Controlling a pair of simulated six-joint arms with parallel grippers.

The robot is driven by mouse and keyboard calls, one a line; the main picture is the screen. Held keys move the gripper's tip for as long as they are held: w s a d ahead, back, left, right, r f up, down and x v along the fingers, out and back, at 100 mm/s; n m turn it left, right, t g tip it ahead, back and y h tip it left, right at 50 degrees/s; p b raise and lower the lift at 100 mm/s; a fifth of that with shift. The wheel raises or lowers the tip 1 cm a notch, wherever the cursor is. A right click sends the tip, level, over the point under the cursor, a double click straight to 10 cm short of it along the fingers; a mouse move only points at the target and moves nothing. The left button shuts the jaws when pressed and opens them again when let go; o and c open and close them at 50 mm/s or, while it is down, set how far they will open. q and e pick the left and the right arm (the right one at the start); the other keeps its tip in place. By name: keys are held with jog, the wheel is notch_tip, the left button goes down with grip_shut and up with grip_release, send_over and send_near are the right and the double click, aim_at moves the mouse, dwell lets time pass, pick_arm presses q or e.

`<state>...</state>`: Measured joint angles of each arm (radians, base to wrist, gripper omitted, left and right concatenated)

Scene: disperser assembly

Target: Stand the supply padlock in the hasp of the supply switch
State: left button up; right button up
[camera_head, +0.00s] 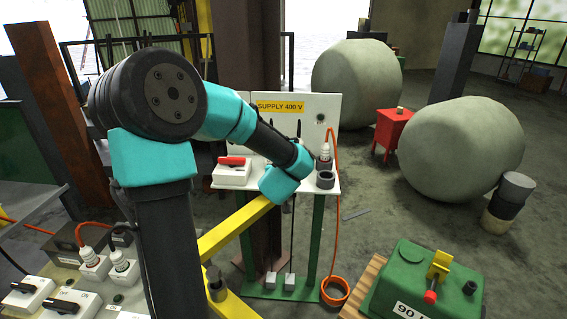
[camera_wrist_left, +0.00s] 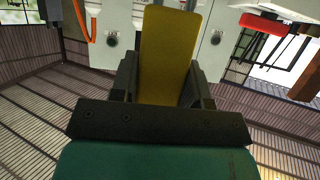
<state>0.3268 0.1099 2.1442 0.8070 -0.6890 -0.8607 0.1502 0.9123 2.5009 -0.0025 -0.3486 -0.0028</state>
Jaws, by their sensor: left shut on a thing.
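In the left wrist view, my left gripper (camera_wrist_left: 164,85) is shut on a yellow block, which I take as the supply padlock (camera_wrist_left: 169,38). Its broad face shows between the two dark fingers; no shackle can be made out. In the head view the fingers and padlock are hidden behind my teal wrist. The supply switch (camera_head: 232,175), a white box with a red handle, sits on the shelf left of my wrist. Its red handle (camera_wrist_left: 273,25) also shows at upper right in the left wrist view. I cannot make out the hasp. My right gripper is out of view.
The supply panel (camera_head: 326,135) carries a yellow "SUPPLY 400 V" label. A green box (camera_head: 425,285) stands at lower right.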

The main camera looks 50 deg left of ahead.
pick_arm(q)
jog(key=shift+s+d+r, duration=0.1)
jog(key=shift+s+d, duration=0.7)
jog(key=shift+d, duration=0.1)
